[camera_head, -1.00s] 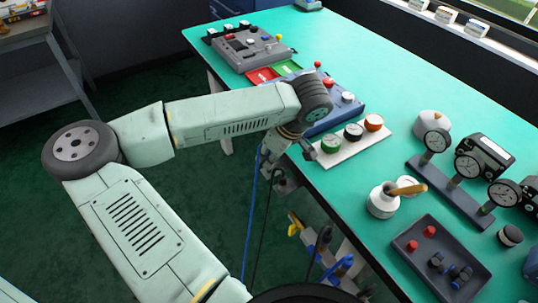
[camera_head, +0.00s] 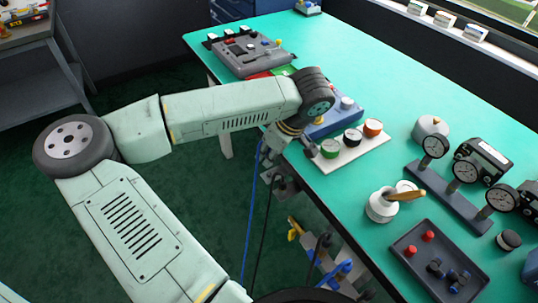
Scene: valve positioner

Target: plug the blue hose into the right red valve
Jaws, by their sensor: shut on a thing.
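My gripper (camera_head: 268,150) is below my wrist at the table's near edge, mostly hidden by the wrist; its fingers are hard to make out. The blue hose (camera_head: 249,205) hangs from it toward the floor, so it appears shut on the hose's top end. The hose tip is hidden. Two red round pieces, possibly the red valves, stand in a dark tray on the near right of the table: one at the right (camera_head: 427,236) and one at the left (camera_head: 410,250). My gripper is well to the left of both and apart from them.
Beside the hose hangs a black cable (camera_head: 263,225). A white pot with a wooden handle (camera_head: 382,207) and a gauge stand (camera_head: 452,192) stand around the dark tray (camera_head: 470,290). The table's middle is clear.

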